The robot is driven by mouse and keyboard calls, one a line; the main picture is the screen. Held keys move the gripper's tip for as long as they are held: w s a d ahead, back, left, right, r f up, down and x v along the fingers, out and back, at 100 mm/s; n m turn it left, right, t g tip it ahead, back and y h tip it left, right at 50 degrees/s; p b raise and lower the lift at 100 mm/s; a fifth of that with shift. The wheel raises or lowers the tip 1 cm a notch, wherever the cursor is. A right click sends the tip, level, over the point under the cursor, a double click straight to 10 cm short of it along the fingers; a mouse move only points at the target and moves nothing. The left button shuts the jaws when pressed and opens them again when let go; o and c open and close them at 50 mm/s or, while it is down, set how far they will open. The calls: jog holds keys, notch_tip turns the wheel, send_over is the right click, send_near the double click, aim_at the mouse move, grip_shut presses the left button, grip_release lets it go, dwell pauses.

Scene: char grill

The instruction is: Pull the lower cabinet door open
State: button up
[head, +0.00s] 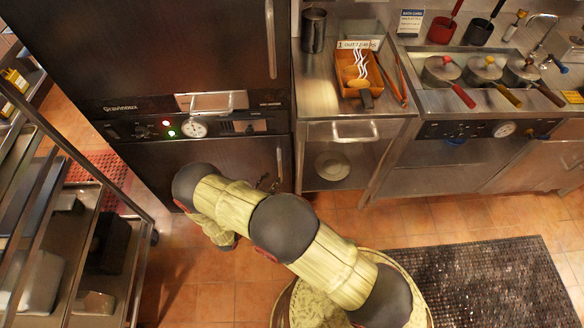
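The lower door's vertical handle (279,164) is near the door's right edge. My arm reaches from the bottom right up to this door. Small dark parts of my gripper (268,185) show beside the lower end of the handle. Whether the fingers touch the handle or are closed on it is too small to tell.
A wheeled steel rack (140,215) stands at the left. A steel counter (318,110) with a tray of utensils (345,72) adjoins the cabinet on the right. Pots (442,70) stand farther right. Tiled floor (215,290) is open before the cabinet; a dark mat (490,280) lies at lower right.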

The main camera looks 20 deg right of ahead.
aim_at(280, 166)
jog(key=x, duration=0.2)
jog(key=b+x, duration=0.1)
jog(key=x, duration=0.2)
jog(key=r+x, duration=0.1)
jog(key=x, duration=0.1)
jog(key=shift+w+d, duration=0.1)
jog(key=shift+w, duration=0.35)
jog(key=shift+c, duration=1.1)
grip_shut()
